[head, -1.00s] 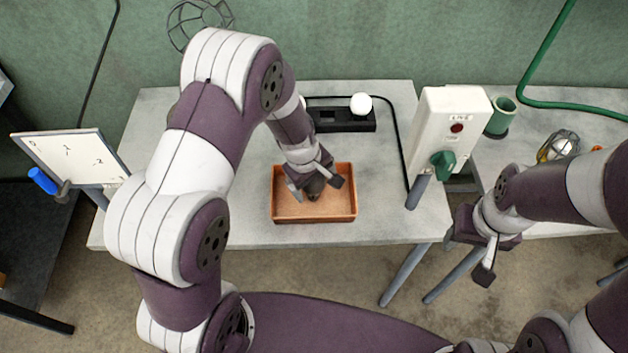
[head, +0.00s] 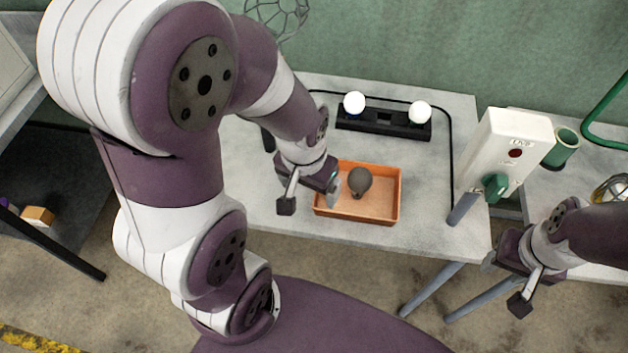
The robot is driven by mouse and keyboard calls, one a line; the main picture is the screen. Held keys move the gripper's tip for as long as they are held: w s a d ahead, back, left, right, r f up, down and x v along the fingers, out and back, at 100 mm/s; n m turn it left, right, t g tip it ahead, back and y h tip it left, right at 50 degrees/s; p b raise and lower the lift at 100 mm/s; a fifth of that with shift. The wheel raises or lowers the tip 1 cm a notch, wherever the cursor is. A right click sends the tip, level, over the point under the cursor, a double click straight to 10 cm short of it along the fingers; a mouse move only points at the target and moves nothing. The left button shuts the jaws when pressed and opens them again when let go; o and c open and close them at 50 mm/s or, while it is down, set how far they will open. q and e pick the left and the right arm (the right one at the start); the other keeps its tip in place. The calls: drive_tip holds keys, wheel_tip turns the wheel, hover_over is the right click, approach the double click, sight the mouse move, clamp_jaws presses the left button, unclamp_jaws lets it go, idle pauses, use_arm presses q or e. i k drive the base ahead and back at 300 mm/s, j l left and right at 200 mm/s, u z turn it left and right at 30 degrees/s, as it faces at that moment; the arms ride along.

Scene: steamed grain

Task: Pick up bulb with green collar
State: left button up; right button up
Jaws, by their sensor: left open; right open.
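Two white bulbs stand in a black holder (head: 384,122) at the back of the table. The left bulb (head: 354,102) shows a little blue at its base; the right bulb (head: 420,112) shows no clear collar colour. A dark grey bulb (head: 360,180) lies in an orange tray (head: 396,205). I cannot make out a green collar on any bulb. My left gripper (head: 310,197) is open and empty at the tray's left edge, beside the dark bulb. My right gripper (head: 505,283) is open and empty, low at the right, in front of the table.
A white switch box (head: 508,150) with a green knob stands at the table's right edge. Beyond it are a green cup (head: 563,146) and a caged lamp (head: 611,190). A black cable runs around the holder. Bare tabletop lies between holder and tray.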

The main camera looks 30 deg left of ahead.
sight(419, 113)
drive_tip(key=i+l+z, duration=0.2)
drive_tip(key=l, duration=0.3)
drive_tip(key=i+l+z, duration=0.25)
drive_tip(key=i+l, duration=0.2)
